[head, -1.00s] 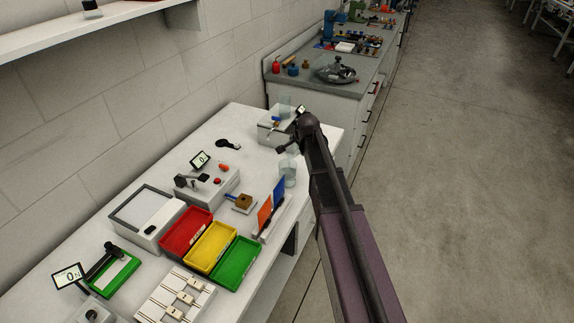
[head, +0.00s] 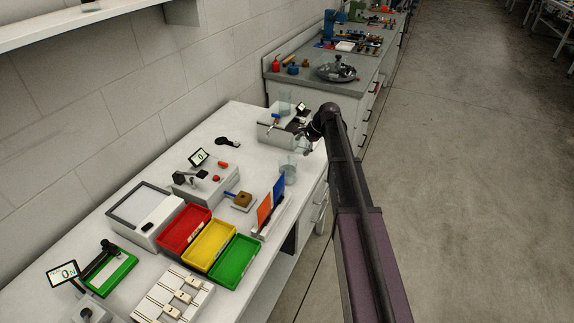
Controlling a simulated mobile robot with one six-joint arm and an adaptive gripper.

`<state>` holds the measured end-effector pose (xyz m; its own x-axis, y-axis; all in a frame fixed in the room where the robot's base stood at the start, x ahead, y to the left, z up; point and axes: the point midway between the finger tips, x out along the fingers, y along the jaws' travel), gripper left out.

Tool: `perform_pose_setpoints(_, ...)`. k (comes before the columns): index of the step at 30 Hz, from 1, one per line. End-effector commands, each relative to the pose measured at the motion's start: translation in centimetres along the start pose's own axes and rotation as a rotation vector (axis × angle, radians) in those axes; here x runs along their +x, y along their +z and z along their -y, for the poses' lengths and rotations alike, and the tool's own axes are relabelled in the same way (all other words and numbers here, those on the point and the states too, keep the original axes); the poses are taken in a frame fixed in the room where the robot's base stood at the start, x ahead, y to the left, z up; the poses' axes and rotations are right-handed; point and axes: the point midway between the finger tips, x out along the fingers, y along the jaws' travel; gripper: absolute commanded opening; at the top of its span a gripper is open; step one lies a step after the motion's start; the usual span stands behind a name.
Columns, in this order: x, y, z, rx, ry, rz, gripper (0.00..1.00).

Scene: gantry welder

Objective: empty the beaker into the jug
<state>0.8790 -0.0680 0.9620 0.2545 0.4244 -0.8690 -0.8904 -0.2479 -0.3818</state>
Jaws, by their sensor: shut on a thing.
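My gripper (head: 306,138) is at the end of my dark arm, above the bench's right edge. It is shut on a small clear vessel, which I take to be the beaker (head: 303,148). The beaker looks tilted, but its exact angle and contents are too small to tell. A clear vessel that looks like the jug (head: 288,170) stands upright on the white bench, just below and left of the beaker. Whether the two touch I cannot tell. My arm hides part of the grip.
Orange and blue panels (head: 268,206) stand in front of the jug. Red (head: 184,229), yellow (head: 211,244) and green (head: 236,261) bins lie nearer. The floor right of the bench is clear.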

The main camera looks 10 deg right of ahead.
Motion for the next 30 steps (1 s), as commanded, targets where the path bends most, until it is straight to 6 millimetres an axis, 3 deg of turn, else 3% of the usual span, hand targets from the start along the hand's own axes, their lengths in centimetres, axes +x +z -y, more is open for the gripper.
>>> perform_pose_setpoints(30, 2.5, -4.4, 0.2, 0.249, 0.108, 0.446, 0.38)
